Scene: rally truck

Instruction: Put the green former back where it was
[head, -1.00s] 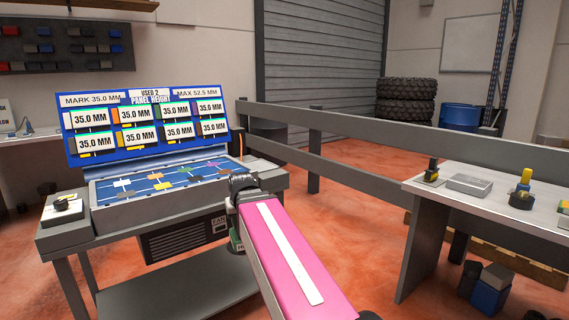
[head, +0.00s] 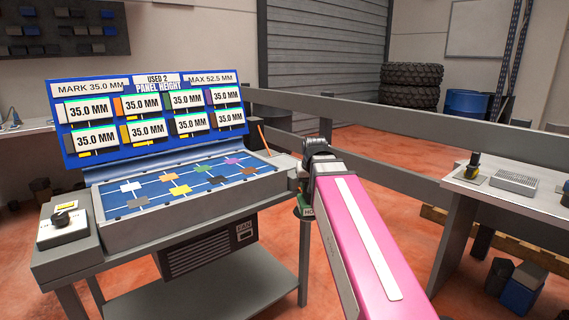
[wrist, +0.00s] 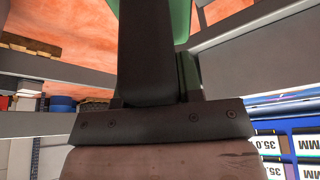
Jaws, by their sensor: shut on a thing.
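The green former hangs below my gripper at the bench's front right corner in the head view (head: 304,211); part of a label on it shows. My gripper (head: 307,190) is shut on it, and its fingers are mostly hidden behind my arm. In the wrist view, green surfaces of the former (wrist: 181,18) show behind a dark finger. The bench (head: 190,228) carries a blue panel with several small coloured pieces (head: 180,188). I cannot tell which place the former came from.
A blue display board (head: 150,120) with several 35.0 MM readings stands behind the panel. A grey rail (head: 400,130) runs behind my arm. A side table (head: 515,200) with tools stands at right. Open floor lies between bench and table.

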